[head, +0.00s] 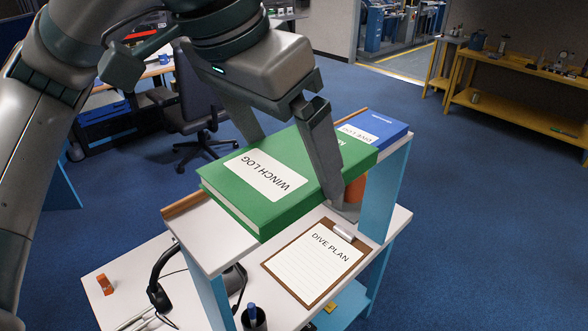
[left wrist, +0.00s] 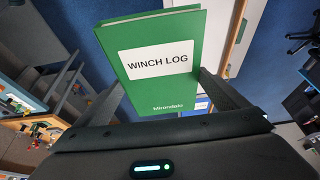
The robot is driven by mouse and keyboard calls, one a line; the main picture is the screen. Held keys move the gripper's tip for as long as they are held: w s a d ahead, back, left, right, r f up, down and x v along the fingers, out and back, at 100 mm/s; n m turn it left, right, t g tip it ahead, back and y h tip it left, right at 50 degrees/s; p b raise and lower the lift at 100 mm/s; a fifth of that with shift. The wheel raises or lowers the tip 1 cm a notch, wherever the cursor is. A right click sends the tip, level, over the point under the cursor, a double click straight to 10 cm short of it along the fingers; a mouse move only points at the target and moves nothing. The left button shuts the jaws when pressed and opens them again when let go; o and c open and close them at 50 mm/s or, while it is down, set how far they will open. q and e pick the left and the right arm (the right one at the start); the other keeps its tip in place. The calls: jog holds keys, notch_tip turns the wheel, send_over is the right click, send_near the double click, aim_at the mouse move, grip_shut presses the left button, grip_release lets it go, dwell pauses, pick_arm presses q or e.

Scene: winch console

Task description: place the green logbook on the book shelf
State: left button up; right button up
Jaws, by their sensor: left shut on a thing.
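The green logbook, labelled WINCH LOG (head: 285,185), lies about flat in my left gripper (head: 292,160). The fingers are shut across the book, one on the far side and one on the near side. In the left wrist view the logbook (left wrist: 155,62) sits between both fingers. The book shelf (head: 207,238) is a white raised board with a brown back strip and blue side panels. The logbook is over its middle, hiding most of the board. I cannot tell whether it touches the board. My right gripper is not in view.
A blue DIVE LOG book (head: 378,127) lies at the shelf's right end, close to the green logbook. Below are a DIVE PLAN clipboard (head: 318,262), a headset (head: 160,285), a pen cup (head: 253,319) and an orange item (head: 104,284). The shelf's left end is bare.

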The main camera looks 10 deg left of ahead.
pick_arm(q)
jog(key=shift+w+a+f, duration=0.15)
jog(key=shift+w, duration=0.05)
jog(key=w+a+f+p, duration=0.3)
jog(key=w+a+f, duration=0.3)
jog(key=a, duration=0.2)
jog(key=shift+w+a+f, duration=0.3)
jog(key=shift+w, duration=0.1)
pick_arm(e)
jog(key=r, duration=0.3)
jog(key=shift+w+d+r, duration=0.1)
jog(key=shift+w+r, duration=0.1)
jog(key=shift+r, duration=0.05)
pick_arm(q)
jog(key=shift+f+p, duration=0.1)
jog(key=shift+p, duration=0.2)
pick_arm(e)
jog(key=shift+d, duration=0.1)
pick_arm(q)
jog(key=shift+f+p, duration=0.65)
jog(key=shift+f, duration=1.25)
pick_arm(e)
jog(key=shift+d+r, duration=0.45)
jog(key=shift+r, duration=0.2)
pick_arm(q)
jog(key=shift+f, duration=0.25)
